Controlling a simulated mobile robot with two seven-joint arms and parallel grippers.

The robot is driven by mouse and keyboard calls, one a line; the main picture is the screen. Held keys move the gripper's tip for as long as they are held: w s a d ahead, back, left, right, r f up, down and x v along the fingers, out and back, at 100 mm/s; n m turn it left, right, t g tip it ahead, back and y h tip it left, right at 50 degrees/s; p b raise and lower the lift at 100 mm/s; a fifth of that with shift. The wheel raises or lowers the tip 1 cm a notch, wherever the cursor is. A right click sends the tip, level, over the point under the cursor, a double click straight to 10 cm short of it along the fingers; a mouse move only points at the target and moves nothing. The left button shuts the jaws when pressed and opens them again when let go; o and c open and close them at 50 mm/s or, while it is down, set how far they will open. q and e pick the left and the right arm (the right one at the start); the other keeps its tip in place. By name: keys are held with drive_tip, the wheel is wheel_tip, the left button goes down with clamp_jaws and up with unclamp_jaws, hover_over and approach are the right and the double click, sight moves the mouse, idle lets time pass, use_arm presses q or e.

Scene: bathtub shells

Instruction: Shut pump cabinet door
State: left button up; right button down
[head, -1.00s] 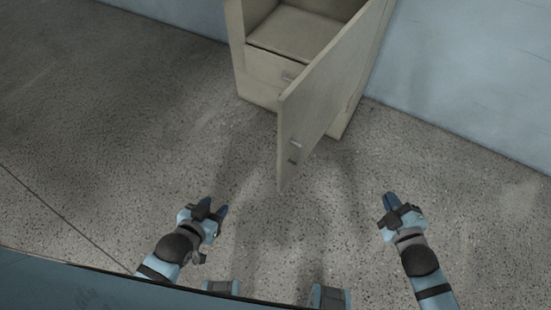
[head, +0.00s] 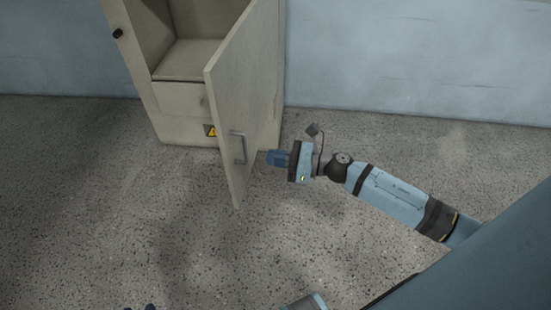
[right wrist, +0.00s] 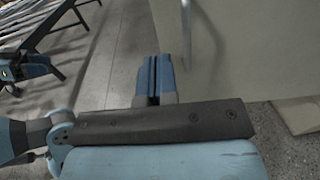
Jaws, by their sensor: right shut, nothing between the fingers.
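The beige pump cabinet (head: 180,97) stands against the wall with its door (head: 252,85) swung well open towards me. The door's outer face, with a metal handle (head: 239,148), faces right. My right gripper (head: 268,157) is shut and empty, its fingertips beside that outer face near the lower edge; I cannot tell if they touch. In the right wrist view the shut fingers (right wrist: 154,78) point along the beige door panel (right wrist: 235,45), with the handle (right wrist: 186,35) ahead. Only dark tips of what looks like my left gripper (head: 150,307) show at the bottom edge.
The cabinet's open upper compartment (head: 195,57) looks empty, above a drawer-like front (head: 180,97) and a yellow warning label (head: 211,130). Speckled floor around the door is clear. A blue wall (head: 400,60) runs behind. A dark slatted frame (right wrist: 45,25) stands left in the right wrist view.

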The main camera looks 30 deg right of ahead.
sight(228, 151)
drive_tip(key=x, duration=1)
drive_tip(key=shift+p, duration=0.4)
